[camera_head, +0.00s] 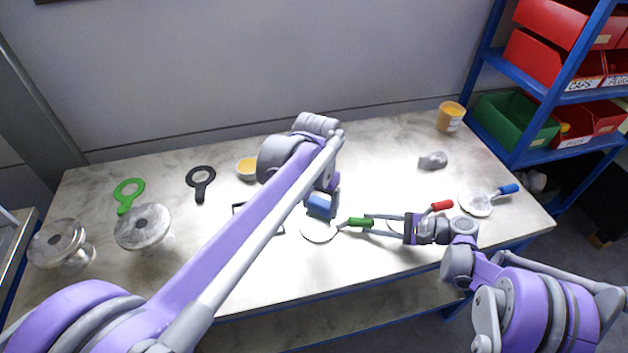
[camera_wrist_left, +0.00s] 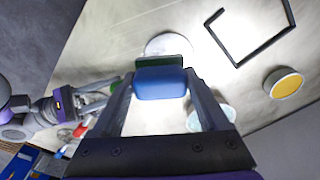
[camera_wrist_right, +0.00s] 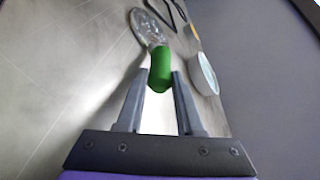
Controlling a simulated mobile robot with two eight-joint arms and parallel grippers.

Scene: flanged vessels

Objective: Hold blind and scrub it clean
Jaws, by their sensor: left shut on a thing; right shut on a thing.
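The blind is a pale round disc (camera_head: 318,231) with a green handle (camera_head: 361,222). My right gripper (camera_head: 372,223) is shut on that handle, which also shows between its fingers in the right wrist view (camera_wrist_right: 160,68). The disc looks mottled grey in the right wrist view (camera_wrist_right: 148,27). My left gripper (camera_wrist_left: 160,86) is shut on a blue scrubber (camera_wrist_left: 160,82) with a dark green underside. The scrubber (camera_head: 320,205) is by the disc's far edge in the head view and partly covers the disc in the left wrist view. I cannot tell whether they touch.
Blinds with red (camera_head: 441,206) and blue (camera_head: 508,188) handles lie to the right. A black square outline (camera_wrist_left: 240,62), yellow-topped bowl (camera_head: 248,169), green (camera_head: 128,193) and black (camera_head: 201,180) ring tools and two flanged vessels (camera_head: 145,228) are left. A grey lump (camera_head: 433,160) and yellow cup (camera_head: 450,117) stand right.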

